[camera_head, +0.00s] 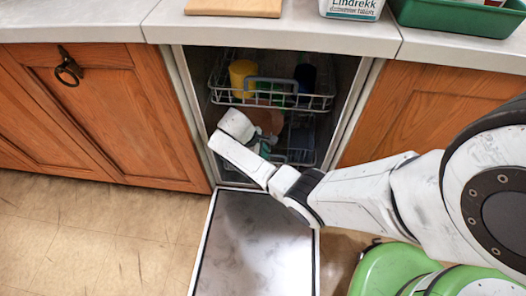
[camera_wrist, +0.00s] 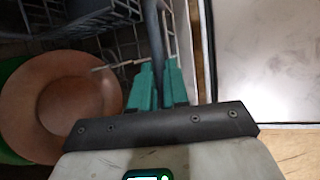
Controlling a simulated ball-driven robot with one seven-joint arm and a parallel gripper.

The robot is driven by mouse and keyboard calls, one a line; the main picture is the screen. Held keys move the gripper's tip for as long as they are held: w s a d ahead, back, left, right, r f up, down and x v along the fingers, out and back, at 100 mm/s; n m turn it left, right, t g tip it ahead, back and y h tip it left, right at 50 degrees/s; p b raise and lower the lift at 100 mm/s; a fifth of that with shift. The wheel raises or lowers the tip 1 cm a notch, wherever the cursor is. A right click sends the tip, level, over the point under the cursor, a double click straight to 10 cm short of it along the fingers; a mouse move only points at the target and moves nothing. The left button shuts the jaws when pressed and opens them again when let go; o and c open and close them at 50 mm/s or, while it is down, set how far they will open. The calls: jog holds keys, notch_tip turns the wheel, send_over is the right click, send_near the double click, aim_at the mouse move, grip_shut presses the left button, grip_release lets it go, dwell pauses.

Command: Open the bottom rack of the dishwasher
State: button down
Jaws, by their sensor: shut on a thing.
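The dishwasher stands open under the counter, its door (camera_head: 255,245) folded down flat. The bottom rack (camera_head: 302,140) sits low inside the tub, mostly hidden behind my arm and the upper rack. In the wrist view, my gripper (camera_wrist: 159,82) has its teal fingers closed around a grey bar (camera_wrist: 154,35) at the front of the bottom rack. A brown plate (camera_wrist: 35,105) stands in the rack beside the fingers; it also shows in the head view (camera_head: 264,120). My fingertips are mostly hidden in the head view.
The upper rack (camera_head: 270,98) hangs above, holding a yellow cup (camera_head: 241,76) and dark items. Wooden cabinets (camera_head: 110,115) flank the opening. The space above the lowered door is clear apart from my arm. A green bin (camera_head: 460,18) stands on the counter at right.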

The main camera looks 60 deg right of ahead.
jog(key=s+a+p, duration=0.4)
jog(key=a, duration=0.8)
jog(key=s+a+p, duration=0.4)
jog(key=a+p, duration=0.1)
jog(key=a, duration=0.8)
jog(key=s+a+p, duration=0.5)
jog(key=a, duration=0.8)
jog(key=shift+a, duration=0.2)
jog(key=shift+s, duration=0.1)
jog(key=c, duration=1.1)
grip_release()
jog(key=p+v, duration=0.3)
jog(key=v, duration=0.7)
jog(key=shift+a+r, duration=0.15)
jog(key=shift+r, duration=0.2)
